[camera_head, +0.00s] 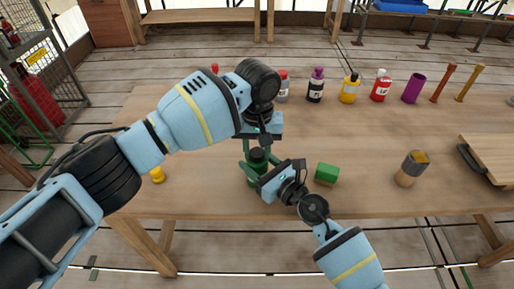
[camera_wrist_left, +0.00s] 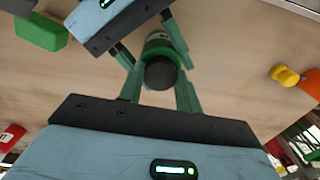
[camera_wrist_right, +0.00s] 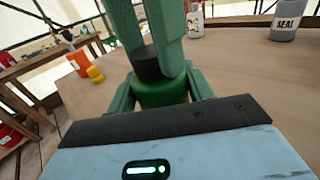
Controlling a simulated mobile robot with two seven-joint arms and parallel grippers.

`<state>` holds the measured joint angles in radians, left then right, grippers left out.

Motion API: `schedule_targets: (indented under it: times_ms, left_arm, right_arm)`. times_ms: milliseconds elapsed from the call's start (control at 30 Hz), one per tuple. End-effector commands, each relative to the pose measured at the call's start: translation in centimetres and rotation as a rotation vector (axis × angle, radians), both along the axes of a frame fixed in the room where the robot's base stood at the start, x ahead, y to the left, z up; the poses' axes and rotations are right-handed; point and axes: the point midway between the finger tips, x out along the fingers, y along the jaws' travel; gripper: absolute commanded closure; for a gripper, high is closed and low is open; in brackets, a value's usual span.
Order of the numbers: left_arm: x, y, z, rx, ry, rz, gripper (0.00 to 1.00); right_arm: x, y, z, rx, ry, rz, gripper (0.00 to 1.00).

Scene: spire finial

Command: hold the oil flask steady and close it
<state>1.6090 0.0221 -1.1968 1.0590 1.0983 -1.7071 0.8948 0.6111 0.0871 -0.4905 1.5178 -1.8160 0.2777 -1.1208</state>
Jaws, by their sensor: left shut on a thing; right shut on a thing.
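The oil flask (camera_head: 257,180) is a dark green bottle with a black cap, standing on the wooden table near its front edge. My left gripper (camera_head: 258,150) reaches it from above and is shut on the black cap (camera_wrist_left: 160,74). My right gripper (camera_head: 260,176) comes in low from the right and is shut on the green body (camera_wrist_right: 162,94). In the right wrist view the cap (camera_wrist_right: 148,66) sits at the top of the flask, between the left fingers. Whether it is fully seated cannot be told. The fingers hide parts of the flask.
A green block (camera_head: 327,174) lies just right of the right gripper. A yellow piece (camera_head: 158,174) lies at left. Several bottles, including a yellow one (camera_head: 349,90), line the back.

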Motion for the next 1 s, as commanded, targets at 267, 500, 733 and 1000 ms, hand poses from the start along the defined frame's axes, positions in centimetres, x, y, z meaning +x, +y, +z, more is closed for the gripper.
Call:
schedule_targets:
  times_ms: [267, 500, 733, 1000]
  left_arm:
    - [-0.02, 0.02, -0.07, 0.000, 0.002, -0.430, 0.94]
    - [0.01, 0.03, -0.09, 0.000, 0.002, -0.806, 0.94]
    - [0.02, 0.05, -0.11, 0.001, 0.002, -1.168, 0.94]
    - [0.01, 0.03, -0.12, 0.000, 0.002, -1.598, 0.94]
  right_arm:
    - [0.02, -0.05, -0.02, 0.000, 0.000, -0.001, 1.00]
    - [0.02, -0.05, -0.03, -0.001, 0.001, -0.001, 1.00]
    - [0.01, -0.06, -0.03, -0.001, 0.001, -0.001, 1.00]
    - [0.02, -0.06, -0.03, -0.001, 0.001, -0.001, 1.00]
